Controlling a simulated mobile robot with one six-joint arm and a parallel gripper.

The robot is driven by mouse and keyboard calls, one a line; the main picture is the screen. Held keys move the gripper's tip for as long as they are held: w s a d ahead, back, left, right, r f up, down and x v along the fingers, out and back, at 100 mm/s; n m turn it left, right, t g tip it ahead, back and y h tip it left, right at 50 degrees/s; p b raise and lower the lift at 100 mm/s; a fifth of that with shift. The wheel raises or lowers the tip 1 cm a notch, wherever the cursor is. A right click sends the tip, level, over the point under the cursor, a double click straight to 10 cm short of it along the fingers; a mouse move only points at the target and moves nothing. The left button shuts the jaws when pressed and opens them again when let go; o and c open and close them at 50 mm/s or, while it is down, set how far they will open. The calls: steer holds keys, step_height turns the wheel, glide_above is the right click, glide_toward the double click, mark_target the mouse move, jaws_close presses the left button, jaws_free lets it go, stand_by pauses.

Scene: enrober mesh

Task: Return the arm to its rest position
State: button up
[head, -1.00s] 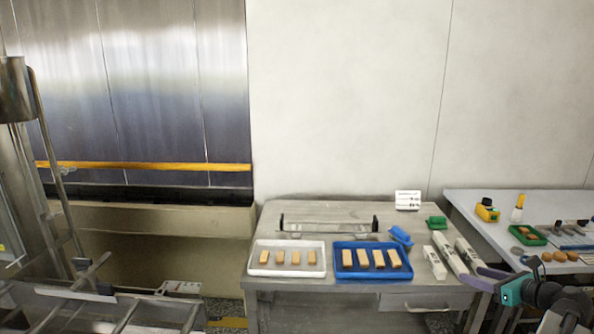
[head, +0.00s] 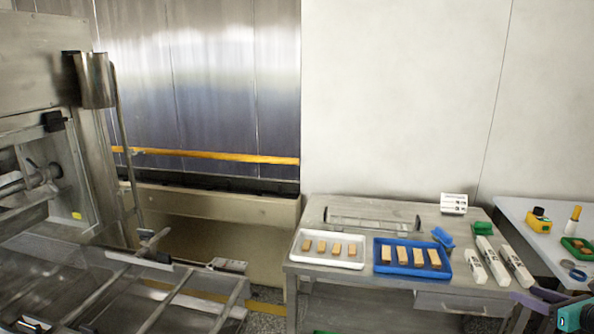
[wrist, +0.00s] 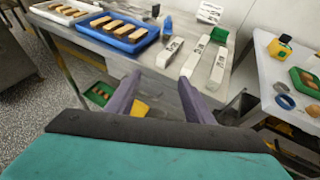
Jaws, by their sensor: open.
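My gripper (wrist: 158,95) shows in the wrist view with its two purple fingers apart and nothing between them. It hangs in front of the steel table's front edge, below the white cartons (wrist: 193,60) that lie on the tabletop. In the head view only part of my gripper (head: 535,300) shows at the lower right corner, with its teal body cut off by the frame edge.
The steel table (head: 345,203) holds a white tray (head: 330,262) and a blue tray (head: 412,270) of brown bars. A grey table (head: 515,215) with a yellow item (head: 538,220) stands at right. Steel machinery (head: 95,80) stands at left. A green crate (wrist: 97,92) sits below the table.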

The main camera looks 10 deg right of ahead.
steer(key=w+a+f+n+g+y, duration=0.1)
steer(key=w+a+f+y, duration=0.1)
steer(key=w+a+f, duration=0.4)
steer(key=w+a+f+n+y, duration=0.15)
steer(key=w+a, duration=0.25)
steer(key=a, duration=0.4)
steer(key=w+a+f+g+y, duration=0.1)
steer(key=w+a+f+y, duration=0.1)
steer(key=w+a+f, duration=0.3)
steer(key=s+a+f+n+g+y, duration=0.1)
steer(key=a+f+n+g, duration=0.15)
steer(key=a+f, duration=0.8)
steer(key=a+f+n+g+y, duration=0.2)
steer(key=a+f+g, duration=0.3)
steer(key=a, duration=1)
steer(key=s+a+f+n+g+h, duration=0.2)
steer(key=s+a+f+n+g, duration=0.4)
steer(key=s+a+f+n, duration=0.75)
steer(key=s+d+f+n+g+h, duration=0.1)
steer(key=s+f+n+h, duration=0.2)
steer(key=s+f+n, duration=0.2)
steer(key=s+d+f+n+g+h, duration=0.1)
steer(key=s+f+n+h, duration=0.3)
steer(key=s+n, duration=0.6)
steer(key=s+f+g, duration=0.1)
steer(key=s, duration=0.2)
steer(key=shift+d+f, duration=0.35)
steer(key=shift+f, duration=0.05)
